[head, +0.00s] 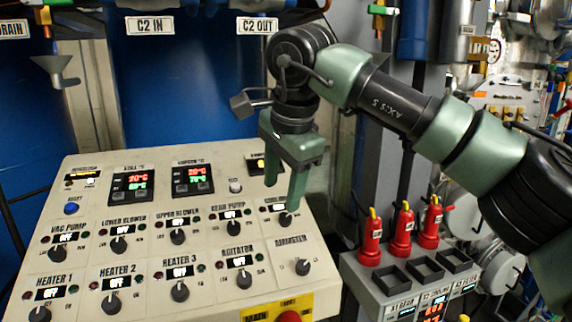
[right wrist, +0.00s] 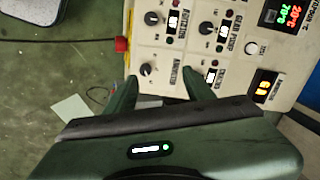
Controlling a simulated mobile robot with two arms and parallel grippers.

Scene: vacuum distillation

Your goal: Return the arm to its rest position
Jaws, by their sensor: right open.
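My right arm (head: 400,100) comes in from the right in the head view. Its green right gripper (head: 285,185) points down over the right part of the control panel (head: 225,275), near the knob (head: 285,219) at the right end of the middle row. In the right wrist view the two fingers (right wrist: 163,88) are apart with nothing between them, and the ammeter knob (right wrist: 146,69) shows beyond the gap. I cannot tell whether a fingertip touches the panel. My left gripper is not in view.
Red devices with yellow tips (head: 402,232) stand on a grey box (head: 362,285) right of the panel. A red button (head: 288,316) is at the panel's front edge. Blue vessels (head: 160,80) stand behind.

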